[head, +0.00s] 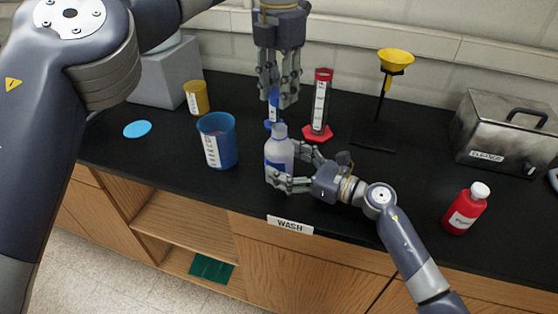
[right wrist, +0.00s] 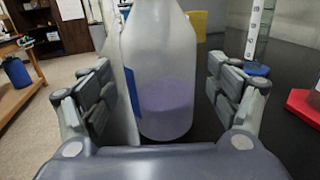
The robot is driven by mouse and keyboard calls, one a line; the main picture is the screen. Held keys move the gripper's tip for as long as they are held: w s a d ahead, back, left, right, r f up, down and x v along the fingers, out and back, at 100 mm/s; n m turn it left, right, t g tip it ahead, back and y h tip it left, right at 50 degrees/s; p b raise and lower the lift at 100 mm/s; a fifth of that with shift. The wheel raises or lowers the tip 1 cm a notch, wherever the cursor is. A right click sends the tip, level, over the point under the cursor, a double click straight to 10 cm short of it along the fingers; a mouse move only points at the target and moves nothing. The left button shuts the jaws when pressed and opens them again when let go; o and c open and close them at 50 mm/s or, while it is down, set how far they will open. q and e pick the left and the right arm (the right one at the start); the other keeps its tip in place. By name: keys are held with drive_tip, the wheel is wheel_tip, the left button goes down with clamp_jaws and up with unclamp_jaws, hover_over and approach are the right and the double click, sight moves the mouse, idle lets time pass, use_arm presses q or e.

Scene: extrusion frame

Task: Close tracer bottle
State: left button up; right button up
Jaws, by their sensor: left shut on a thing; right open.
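The tracer bottle (head: 279,152), pale and translucent with a blue label, stands upright on the black bench. In the right wrist view the bottle (right wrist: 163,85) holds pale purple liquid; its top is out of frame. My right gripper (head: 287,168) is open around the bottle. In its own view the fingers stand either side with gaps. My left gripper (head: 281,101) points down above and slightly behind the bottle's top. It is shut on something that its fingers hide. I cannot make out a cap on the bottle or in the fingers.
A blue-based cylinder (right wrist: 257,68) stands close behind the bottle, a red-based cylinder (head: 318,108) right of it. A blue beaker (head: 218,140) and yellow cup (head: 196,97) are left. A funnel stand (head: 386,98), red bottle (head: 465,209) and metal box (head: 503,135) are right.

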sight(279, 127)
drive_tip(key=shift+x, duration=0.85)
drive_tip(key=shift+d, duration=0.1)
drive_tip(key=shift+c, duration=0.4)
drive_tip(key=c, duration=1.5)
use_arm(q)
drive_tip(key=shift+f, duration=2.5)
drive_tip(key=shift+f, duration=0.85)
use_arm(e)
drive_tip(key=shift+f, duration=0.1)
use_arm(q)
drive_tip(key=shift+f, duration=0.55)
